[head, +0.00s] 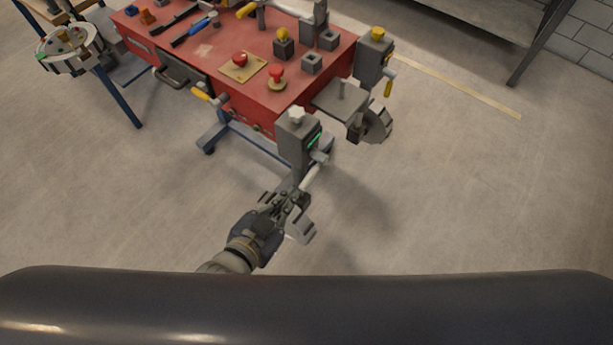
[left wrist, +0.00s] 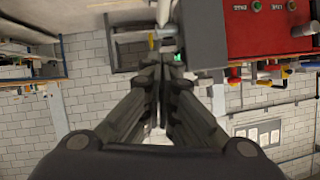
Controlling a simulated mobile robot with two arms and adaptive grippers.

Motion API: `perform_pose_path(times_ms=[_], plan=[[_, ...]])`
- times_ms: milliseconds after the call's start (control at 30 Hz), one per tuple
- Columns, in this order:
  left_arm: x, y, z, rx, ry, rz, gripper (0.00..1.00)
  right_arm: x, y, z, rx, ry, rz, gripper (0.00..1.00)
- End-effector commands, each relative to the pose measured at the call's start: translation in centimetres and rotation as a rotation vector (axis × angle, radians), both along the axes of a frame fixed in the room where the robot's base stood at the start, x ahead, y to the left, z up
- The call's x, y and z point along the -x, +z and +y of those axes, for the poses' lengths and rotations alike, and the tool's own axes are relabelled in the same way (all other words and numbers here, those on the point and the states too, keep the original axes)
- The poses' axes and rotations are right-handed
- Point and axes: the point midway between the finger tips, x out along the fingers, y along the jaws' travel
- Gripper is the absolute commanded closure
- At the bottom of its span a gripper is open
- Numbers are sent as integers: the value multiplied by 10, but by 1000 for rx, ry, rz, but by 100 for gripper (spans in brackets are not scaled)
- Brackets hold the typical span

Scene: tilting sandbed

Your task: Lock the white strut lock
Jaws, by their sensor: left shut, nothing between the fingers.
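The white strut lock is a grey upright block (head: 297,145) with a white star knob (head: 297,114) on top and a green mark on its side. Its white lever (head: 310,178) slants down from the block's lower right side. My left gripper (head: 292,201) is shut and empty, just below the block by the lever's lower end. I cannot tell whether it touches the lever. In the left wrist view the closed fingers (left wrist: 164,66) point at the grey block (left wrist: 202,35), beside its green mark (left wrist: 178,57). My right gripper is out of view.
The red bench (head: 205,50) behind carries red buttons, grey blocks and tools. A similar block with a yellow knob (head: 376,34) and yellow lever (head: 388,87) stands at its right corner, near a grey wheel (head: 377,125). The floor to the right is clear.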

Motion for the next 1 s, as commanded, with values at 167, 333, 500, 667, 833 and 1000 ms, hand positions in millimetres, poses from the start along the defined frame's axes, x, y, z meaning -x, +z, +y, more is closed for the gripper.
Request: perform_pose_path(times_ms=[167,333,500,667,833,1000], plan=[[-4,-1,-1,0,1,-1,100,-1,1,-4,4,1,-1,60],[-22,-9,-11,2,2,-2,100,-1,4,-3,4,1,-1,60],[-50,-23,-25,0,1,-1,100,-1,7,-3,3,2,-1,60],[-75,-36,-38,2,2,0,100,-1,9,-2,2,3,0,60],[-88,-58,-42,-2,0,2,100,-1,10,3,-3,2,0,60],[-95,-72,-43,0,1,1,100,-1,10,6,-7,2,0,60]])
